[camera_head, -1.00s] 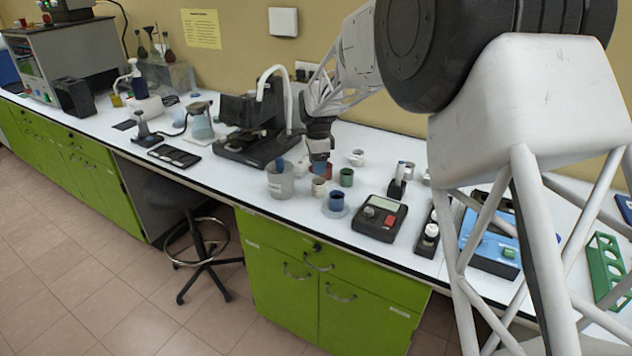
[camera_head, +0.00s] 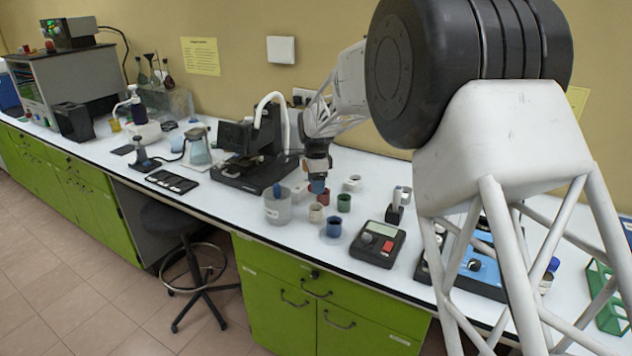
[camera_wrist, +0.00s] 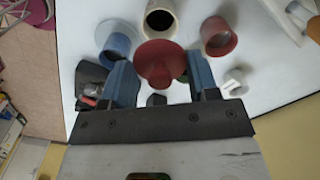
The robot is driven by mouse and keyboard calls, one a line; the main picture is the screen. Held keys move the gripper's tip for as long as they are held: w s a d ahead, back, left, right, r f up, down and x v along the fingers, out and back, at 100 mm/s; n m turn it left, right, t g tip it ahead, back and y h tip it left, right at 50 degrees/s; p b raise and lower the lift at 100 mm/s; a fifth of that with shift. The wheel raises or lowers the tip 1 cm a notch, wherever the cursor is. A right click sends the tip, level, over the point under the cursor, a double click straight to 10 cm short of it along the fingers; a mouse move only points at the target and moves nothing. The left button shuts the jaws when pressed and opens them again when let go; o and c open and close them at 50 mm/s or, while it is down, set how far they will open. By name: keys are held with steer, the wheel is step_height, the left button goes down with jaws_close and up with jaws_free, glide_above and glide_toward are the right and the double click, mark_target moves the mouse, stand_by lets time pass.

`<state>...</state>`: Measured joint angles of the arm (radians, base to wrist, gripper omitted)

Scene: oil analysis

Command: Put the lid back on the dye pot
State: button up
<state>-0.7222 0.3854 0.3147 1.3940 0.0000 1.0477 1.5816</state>
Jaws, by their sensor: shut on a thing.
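My gripper (camera_wrist: 163,82) has blue fingers and is shut on a red lid (camera_wrist: 158,56), a round disc seen between the fingertips in the wrist view. In the head view my gripper (camera_head: 318,184) is above the group of small pots. An open red pot (camera_wrist: 219,37) is to the right of the held lid in the wrist view, apart from it in the picture.
A cream pot (camera_head: 316,212), a green pot (camera_head: 344,203) and a blue pot (camera_head: 333,227) stand close by. A beaker (camera_head: 278,207) is left of them. A black device with a display (camera_head: 378,243) stands to the right, and a microscope-like instrument (camera_head: 242,177) behind left.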

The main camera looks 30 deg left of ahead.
steer(key=shift+f, duration=2.9)
steer(key=shift+f, duration=0.2)
stand_by(0.4)
steer(key=o, duration=1.3)
steer(key=shift+c, duration=0.2)
steer(key=shift+r, duration=0.15)
steer(key=shift+r, duration=3.35)
